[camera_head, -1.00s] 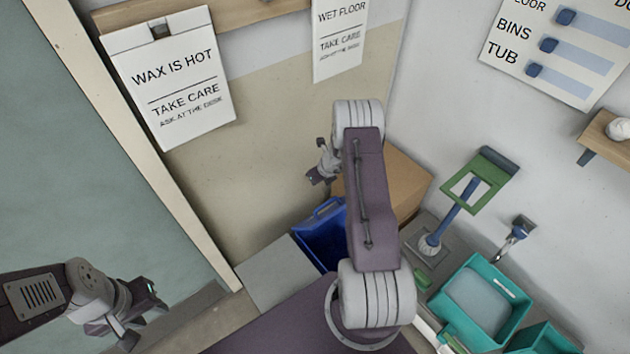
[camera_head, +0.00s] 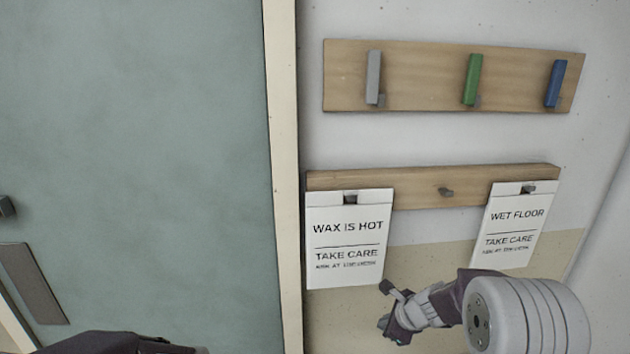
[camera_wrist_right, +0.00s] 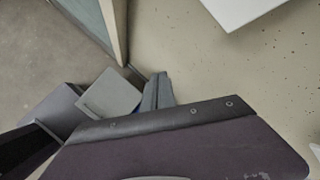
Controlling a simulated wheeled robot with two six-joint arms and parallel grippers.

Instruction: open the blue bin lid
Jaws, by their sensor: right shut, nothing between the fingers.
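The blue bin and its lid are out of the head view, and I cannot make out either in the right wrist view. My right gripper (camera_head: 386,306) is at the lower middle of the head view, in front of the beige lower wall. It is shut and empty, below the gap between the two hanging signs. My left gripper is out of view; only a dark part of my arm shows at the bottom left edge.
A wax sign (camera_head: 346,240) and a wet floor sign (camera_head: 513,225) hang from a wooden rail (camera_head: 420,190). Above is a board (camera_head: 425,75) with grey, green and blue tabs. A grey-green door (camera_head: 135,150) fills the left. A grey box-like surface (camera_wrist_right: 110,95) shows in the wrist view.

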